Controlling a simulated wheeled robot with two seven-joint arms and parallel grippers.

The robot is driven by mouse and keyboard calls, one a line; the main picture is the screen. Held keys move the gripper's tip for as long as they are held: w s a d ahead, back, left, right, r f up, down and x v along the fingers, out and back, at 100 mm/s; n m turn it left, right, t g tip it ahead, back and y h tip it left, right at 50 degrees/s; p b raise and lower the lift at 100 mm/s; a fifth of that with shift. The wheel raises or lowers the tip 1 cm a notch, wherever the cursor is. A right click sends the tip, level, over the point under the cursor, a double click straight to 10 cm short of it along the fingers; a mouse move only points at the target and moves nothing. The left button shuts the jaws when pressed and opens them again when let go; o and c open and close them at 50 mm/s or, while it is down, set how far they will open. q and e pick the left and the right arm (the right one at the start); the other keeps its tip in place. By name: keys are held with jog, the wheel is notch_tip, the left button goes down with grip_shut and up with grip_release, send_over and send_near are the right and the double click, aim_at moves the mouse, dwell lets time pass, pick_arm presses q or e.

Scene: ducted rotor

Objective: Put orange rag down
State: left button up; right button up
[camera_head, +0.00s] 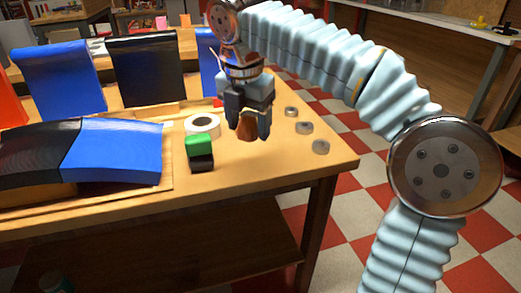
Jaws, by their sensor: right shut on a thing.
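My right gripper (249,130) hangs pointing down over the right part of the wooden table (290,165). It is shut on a small piece of dark orange cloth, the orange rag (246,124), which shows between its fingers. Most of the rag is hidden by the fingers. I cannot tell whether the rag touches the table top. My left gripper is not in view.
A white tape roll (203,124) and a green-and-black block (201,152) lie left of the gripper. Several small metal rings (304,128) lie to its right. Blue and black curved panels (118,150) fill the left. Bare table lies in front of the gripper.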

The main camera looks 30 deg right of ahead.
send_over(259, 157)
jog(key=f, duration=0.5)
jog(key=shift+s+a+b, duration=0.2)
jog(key=shift+s+b, duration=0.05)
jog(key=shift+b, duration=0.1)
notch_tip(259, 157, down, 3)
jog(key=shift+f+b, duration=0.1)
jog(key=shift+b, duration=0.35)
jog(key=shift+w, duration=0.1)
jog(key=o, duration=1.2)
jog(key=shift+f, duration=0.1)
jog(key=r+p, duration=0.1)
jog(key=r, duration=0.2)
jog(key=s+r+p, duration=0.1)
jog(key=r, duration=0.3)
jog(key=a+r+p, duration=0.1)
jog(key=r, duration=0.3)
jog(key=shift+s+a, duration=0.1)
jog(key=shift+s, duration=0.1)
jog(key=shift+s+r, duration=0.1)
jog(key=shift+r, duration=0.5)
